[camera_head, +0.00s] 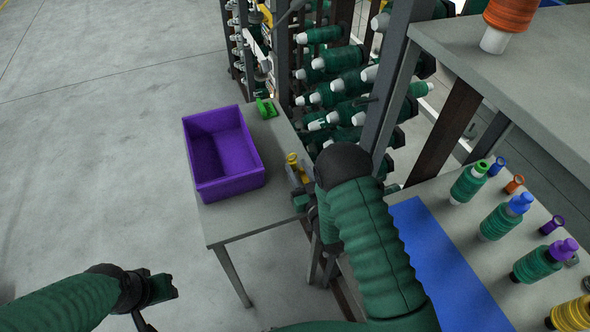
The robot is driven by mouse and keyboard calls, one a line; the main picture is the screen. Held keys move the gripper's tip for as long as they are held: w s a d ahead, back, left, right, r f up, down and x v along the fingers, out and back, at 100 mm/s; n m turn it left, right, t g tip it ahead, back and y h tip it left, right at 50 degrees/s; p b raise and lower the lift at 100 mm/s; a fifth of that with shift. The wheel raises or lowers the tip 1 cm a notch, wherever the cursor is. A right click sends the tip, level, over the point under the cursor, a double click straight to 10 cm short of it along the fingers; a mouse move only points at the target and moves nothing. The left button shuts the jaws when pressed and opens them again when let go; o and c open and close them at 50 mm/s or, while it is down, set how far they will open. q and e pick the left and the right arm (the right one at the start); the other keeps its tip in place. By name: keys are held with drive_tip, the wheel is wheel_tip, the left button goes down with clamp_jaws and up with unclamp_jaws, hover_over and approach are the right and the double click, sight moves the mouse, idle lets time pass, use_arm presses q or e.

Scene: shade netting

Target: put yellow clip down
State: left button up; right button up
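The yellow clip (294,162) is at the right edge of the small grey table (226,226), right of the purple bin. My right gripper (300,186) reaches down from the right to this edge, right at the clip. My dark wrist and green sleeve cover part of it. I cannot tell whether its fingers are closed around the clip, or whether the clip touches the table top. My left gripper (164,289) is at the lower left, over the floor and away from the table. It holds nothing that I can see.
The purple bin (222,153) stands empty on the small table. A green clip (266,108) lies at its far end. A rack of green spools (335,60) stands behind. A blue mat (440,262) and several bobbins (500,216) are on the right-hand table. The table's near part is clear.

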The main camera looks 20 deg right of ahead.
sight(296, 163)
drive_tip(key=shift+o, duration=0.6)
drive_tip(key=shift+d+f, duration=0.15)
drive_tip(key=shift+d, duration=0.8)
drive_tip(key=shift+a+r+p, duration=0.35)
drive_tip(key=shift+a+r, duration=0.05)
drive_tip(key=s, duration=0.3)
drive_tip(key=shift+a+f, duration=0.15)
drive_tip(key=shift+a, duration=0.2)
drive_tip(key=s, duration=0.5)
drive_tip(key=shift+d+f+b, duration=0.1)
drive_tip(key=shift+d+b, duration=0.1)
drive_tip(key=shift+b, duration=0.1)
drive_tip(key=s+b, duration=0.2)
drive_tip(key=s+d+b, duration=0.1)
drive_tip(key=shift+s+f+b, duration=0.3)
drive_tip(key=shift+b, duration=0.1)
drive_tip(key=shift+s+r, duration=0.15)
use_arm(q)
drive_tip(key=shift+d+f, duration=0.25)
drive_tip(key=shift+f, duration=0.6)
drive_tip(key=shift+d+f, duration=0.2)
drive_tip(key=shift+f, duration=0.6)
use_arm(e)
drive_tip(key=shift+a+r, duration=0.3)
drive_tip(key=shift+a, duration=0.1)
